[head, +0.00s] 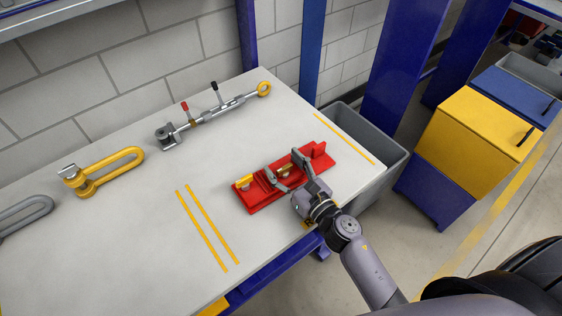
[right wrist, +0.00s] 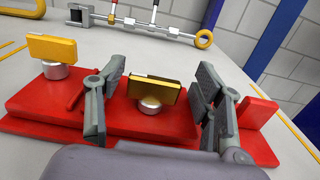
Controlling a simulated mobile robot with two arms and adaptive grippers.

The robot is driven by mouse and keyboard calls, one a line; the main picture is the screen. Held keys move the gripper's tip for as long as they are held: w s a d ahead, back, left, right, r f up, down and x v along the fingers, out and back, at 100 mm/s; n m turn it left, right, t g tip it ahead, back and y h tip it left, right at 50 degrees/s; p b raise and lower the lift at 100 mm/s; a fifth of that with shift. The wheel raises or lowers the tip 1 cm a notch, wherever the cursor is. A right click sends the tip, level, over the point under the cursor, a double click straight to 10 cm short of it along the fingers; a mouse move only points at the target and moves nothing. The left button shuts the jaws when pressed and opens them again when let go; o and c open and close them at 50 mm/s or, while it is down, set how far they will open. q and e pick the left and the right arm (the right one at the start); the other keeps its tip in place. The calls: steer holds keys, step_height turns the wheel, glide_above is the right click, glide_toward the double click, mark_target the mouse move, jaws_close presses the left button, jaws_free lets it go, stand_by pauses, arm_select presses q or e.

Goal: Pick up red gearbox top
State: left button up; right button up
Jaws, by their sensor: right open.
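The red gearbox top (head: 262,196) lies flat on the white table near its right side. It is a long red piece with an upright red block at its right end. It bears two yellow blocks on round silver bases; the left yellow block (right wrist: 55,48) and the right yellow block (right wrist: 153,88) both show in the right wrist view. My right gripper (head: 287,172) is open at the gearbox top. Its two fingers (right wrist: 154,95) stand apart to the left and right of the right yellow block, with gaps. My left gripper is not in view.
A rod with red and black levers (head: 213,112) lies along the wall side. A yellow shackle (head: 108,172) and a grey shackle (head: 25,212) lie to the left. A grey bin (head: 385,150) stands beyond the right table edge. The table's middle is clear.

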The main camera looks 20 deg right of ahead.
steer(key=shift+a, duration=0.15)
steer(key=shift+s+r, duration=0.15)
steer(key=shift+s, duration=0.15)
steer(key=shift+c, duration=3.3)
steer(key=c, duration=0.4)
steer(key=shift+c, duration=0.8)
jaws_close()
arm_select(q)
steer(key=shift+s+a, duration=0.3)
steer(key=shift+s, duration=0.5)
arm_select(e)
steer(key=shift+r, duration=0.1)
